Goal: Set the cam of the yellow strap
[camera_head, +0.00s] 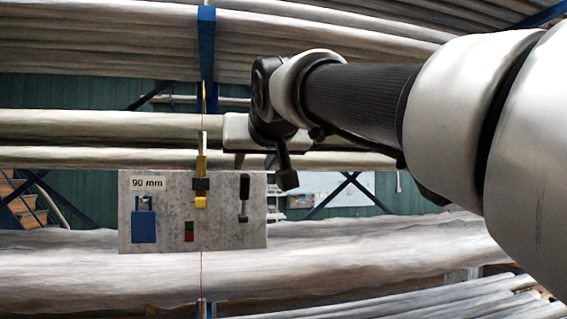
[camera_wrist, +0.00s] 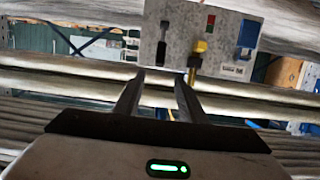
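A grey speckled panel (camera_head: 165,190) hangs in the middle of the head view, and it also fills the top of the wrist view (camera_wrist: 180,30), where it appears upside down. A yellow strap fitting with a black band (camera_head: 201,185) sits at the panel's upper middle, with a yellow end below the band (camera_head: 200,202). It also shows in the wrist view (camera_wrist: 200,47), beyond my right finger. My gripper (camera_wrist: 157,85) is open, its two fingers apart with nothing between them. In the head view its pale body is just above the panel; its fingertips are hard to make out there.
The panel carries a "90 mm" label (camera_head: 147,183), a blue block (camera_head: 144,226), a red and green marker (camera_head: 189,231) and a black lever-shaped part (camera_head: 244,196). A thin line runs vertically through the strap fitting. Long pale pipes (camera_head: 60,125) cross behind. A blue post (camera_head: 207,45) stands above.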

